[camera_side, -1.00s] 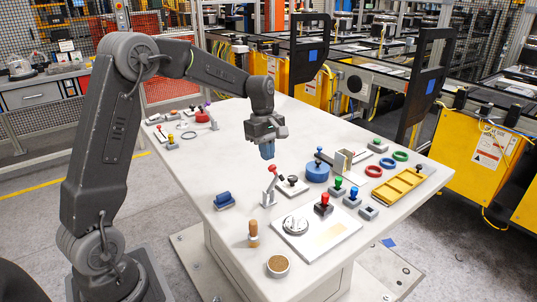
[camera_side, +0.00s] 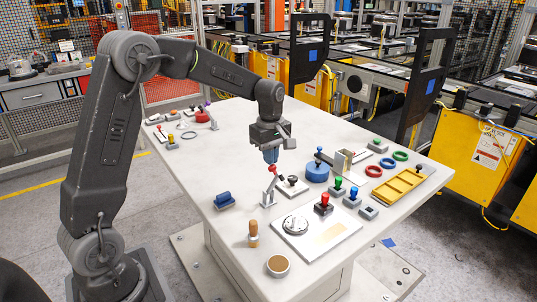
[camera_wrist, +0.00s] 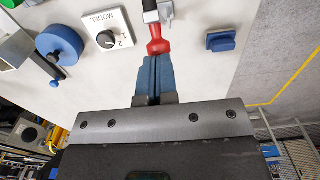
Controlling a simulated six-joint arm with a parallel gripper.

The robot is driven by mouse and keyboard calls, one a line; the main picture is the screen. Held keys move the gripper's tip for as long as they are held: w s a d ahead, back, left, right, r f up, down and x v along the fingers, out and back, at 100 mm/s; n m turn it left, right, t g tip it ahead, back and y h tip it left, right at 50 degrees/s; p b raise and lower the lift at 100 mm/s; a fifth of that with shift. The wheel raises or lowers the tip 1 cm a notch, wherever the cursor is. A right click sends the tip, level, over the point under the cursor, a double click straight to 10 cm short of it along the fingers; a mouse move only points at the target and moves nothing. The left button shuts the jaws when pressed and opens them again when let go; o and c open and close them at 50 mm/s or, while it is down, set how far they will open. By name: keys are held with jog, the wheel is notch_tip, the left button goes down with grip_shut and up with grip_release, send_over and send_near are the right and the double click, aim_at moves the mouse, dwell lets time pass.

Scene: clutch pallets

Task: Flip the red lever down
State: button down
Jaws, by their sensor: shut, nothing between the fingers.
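The red lever (camera_side: 273,170) stands on a small grey bracket on the white table in the side view, its red knob up and tilted to the right. It also shows in the wrist view (camera_wrist: 157,38), just beyond my fingertips. My gripper (camera_side: 271,158) is shut and empty, its blue fingers pointing down just above the red knob. In the wrist view the blue fingers (camera_wrist: 156,68) are pressed together and their tips are at or very near the red knob. I cannot tell whether they touch.
A white plate with a black knob (camera_side: 292,185) lies right of the lever. A blue round piece (camera_side: 317,173) stands farther right, and a blue block (camera_side: 224,200) lies to the left. A wooden peg (camera_side: 253,236) stands in front. The table between these is clear.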

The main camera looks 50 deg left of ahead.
jog(key=shift+d+y, duration=0.2)
jog(key=shift+y, duration=0.1)
jog(key=shift+d+y, duration=0.3)
jog(key=shift+y, duration=0.2)
jog(key=shift+d+f+y, duration=0.15)
jog(key=shift+d+y, duration=0.25)
jog(key=shift+d, duration=0.15)
jog(key=shift+d+f+y, duration=1.2)
jog(key=shift+d+y, duration=0.25)
jog(key=shift+y, duration=0.1)
jog(key=shift+d+f+y, duration=1.15)
jog(key=shift+d+y, duration=0.3)
jog(key=shift+y, duration=0.05)
jog(key=shift+d+f+y, duration=1.2)
jog(key=shift+d+y, duration=0.25)
jog(key=shift+y, duration=0.1)
jog(key=shift+r, duration=0.1)
